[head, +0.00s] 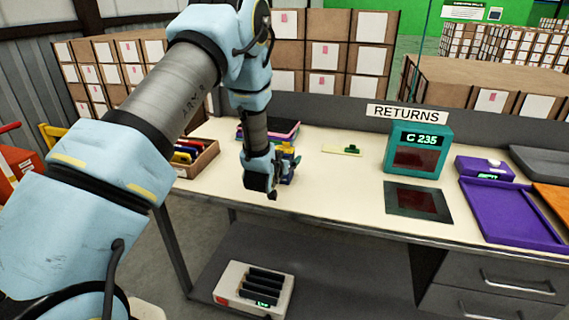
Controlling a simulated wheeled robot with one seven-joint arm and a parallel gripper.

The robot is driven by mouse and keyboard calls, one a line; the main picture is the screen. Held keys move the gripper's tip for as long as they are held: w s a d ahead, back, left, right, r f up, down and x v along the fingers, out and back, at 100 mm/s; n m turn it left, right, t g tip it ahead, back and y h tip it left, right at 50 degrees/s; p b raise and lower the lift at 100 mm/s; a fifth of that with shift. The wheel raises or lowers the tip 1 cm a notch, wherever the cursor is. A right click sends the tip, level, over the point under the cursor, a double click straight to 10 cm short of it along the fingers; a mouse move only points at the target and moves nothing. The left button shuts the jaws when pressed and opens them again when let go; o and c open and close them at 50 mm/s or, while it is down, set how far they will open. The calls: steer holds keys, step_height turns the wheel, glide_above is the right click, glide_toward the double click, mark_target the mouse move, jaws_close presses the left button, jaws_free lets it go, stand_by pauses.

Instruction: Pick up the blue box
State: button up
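My gripper (270,192) hangs over the front part of the table, left of centre, pointing down. Its dark fingers are small and partly hidden by the wrist, so I cannot tell whether they are open or shut. Small blue and yellow items (289,165) show just behind and right of my gripper. They are largely covered by the wrist, and I cannot tell whether one is the blue box or whether the gripper touches them. An open cardboard carton (209,160) to the left holds several flat items, with red, yellow and dark ones visible.
A dark, pink-edged stack (284,128) lies behind my wrist. A teal scanner (446,152) reading "C 235", a dark pad (418,202), a purple tray (510,214) and a purple device (485,168) stand right. The table (335,185) is clear between.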

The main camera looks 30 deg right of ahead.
jaws_close()
stand_by(0.8)
steer(key=shift+r, duration=0.1)
